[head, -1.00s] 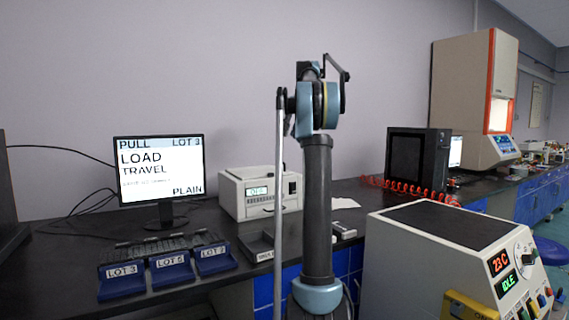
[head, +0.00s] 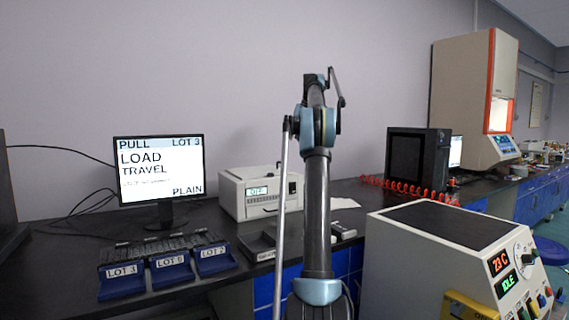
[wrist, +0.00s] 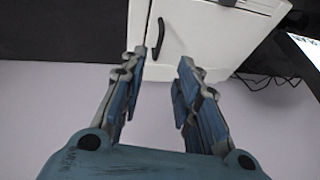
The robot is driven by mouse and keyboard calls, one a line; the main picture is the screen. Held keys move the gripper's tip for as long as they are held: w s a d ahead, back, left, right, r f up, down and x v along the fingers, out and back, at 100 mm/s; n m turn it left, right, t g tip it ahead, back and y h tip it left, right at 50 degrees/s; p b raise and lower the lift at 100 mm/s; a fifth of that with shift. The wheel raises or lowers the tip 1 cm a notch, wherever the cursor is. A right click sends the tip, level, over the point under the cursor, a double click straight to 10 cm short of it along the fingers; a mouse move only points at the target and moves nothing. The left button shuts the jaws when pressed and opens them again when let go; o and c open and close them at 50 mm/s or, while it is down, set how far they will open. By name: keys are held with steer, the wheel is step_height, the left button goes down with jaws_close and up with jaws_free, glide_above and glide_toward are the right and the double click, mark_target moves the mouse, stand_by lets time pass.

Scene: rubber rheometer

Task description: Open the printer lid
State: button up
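A white box-shaped unit with a small green display (head: 260,192), which looks like the printer, stands on the black bench against the wall. Its white top, with a dark bar handle, also shows in the wrist view (wrist: 205,40); the lid looks shut. My gripper (wrist: 164,62) is open and empty, with its two blue-grey fingers apart. In the wrist view the handle (wrist: 156,38) shows near the left fingertip; whether they touch I cannot tell. In the head view my arm hides the gripper.
A monitor (head: 160,170) and blue lot trays (head: 170,272) are to the left. A dark open tray (head: 258,243) lies in front of the white unit. A large control unit (head: 440,250) stands front right; a black case (head: 417,168) stands behind it.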

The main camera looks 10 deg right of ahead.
glide_above(285, 171)
steer(key=w, duration=0.1)
steer(key=f, duration=1.3)
steer(key=shift+w+d+f, duration=0.1)
steer(key=shift+w+d, duration=0.05)
steer(key=shift+w, duration=0.05)
jaws_close()
